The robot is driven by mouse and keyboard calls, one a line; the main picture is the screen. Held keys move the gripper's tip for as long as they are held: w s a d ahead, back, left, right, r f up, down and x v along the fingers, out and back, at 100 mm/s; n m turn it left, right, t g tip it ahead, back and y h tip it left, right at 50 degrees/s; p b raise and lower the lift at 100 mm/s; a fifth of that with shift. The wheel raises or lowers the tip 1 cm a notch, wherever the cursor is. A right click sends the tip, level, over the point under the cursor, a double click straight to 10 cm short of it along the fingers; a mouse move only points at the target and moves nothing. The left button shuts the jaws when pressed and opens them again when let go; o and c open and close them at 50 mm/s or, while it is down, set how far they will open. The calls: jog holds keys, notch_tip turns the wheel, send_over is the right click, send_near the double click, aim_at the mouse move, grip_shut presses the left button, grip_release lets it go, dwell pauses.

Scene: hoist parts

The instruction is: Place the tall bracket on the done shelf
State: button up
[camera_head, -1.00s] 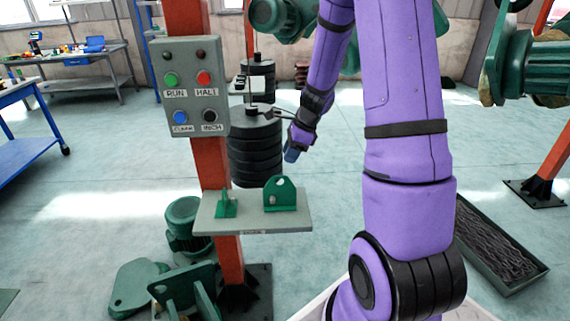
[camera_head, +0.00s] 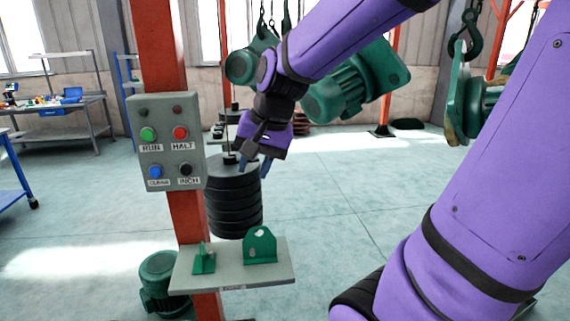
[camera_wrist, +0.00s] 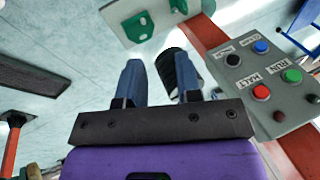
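A grey shelf plate (camera_head: 270,278) on the orange post carries two green brackets; its front label is too small to read. The larger bracket (camera_head: 262,246), with a hole in its upright plate, stands at the right. A narrower bracket (camera_head: 203,260) stands at the left. I cannot tell for certain which is the tall bracket. My gripper (camera_head: 254,170) hangs above the shelf, apart from both brackets. In the wrist view its two blue fingers (camera_wrist: 155,85) are spread with nothing held. That view also shows the larger bracket (camera_wrist: 138,27) and part of the shelf (camera_wrist: 112,14).
A control box (camera_head: 166,143) with coloured buttons is fixed to the orange post (camera_head: 160,50), left of my gripper. A stack of black weights (camera_head: 235,205) stands behind the shelf. Green hoist motors (camera_head: 355,90) hang at the back.

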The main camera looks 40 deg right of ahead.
jog(key=s+a+r+n+t+h, duration=0.1)
jog(key=s+r+n, duration=0.3)
jog(key=s+n, duration=0.4)
jog(key=s+a, duration=0.1)
jog(key=s, duration=0.2)
jog(key=shift+s+a+r+t+h, duration=0.2)
jog(key=shift+t+h, duration=0.1)
jog(key=shift+h, duration=0.1)
jog(key=shift+w, duration=0.1)
dwell(0.3)
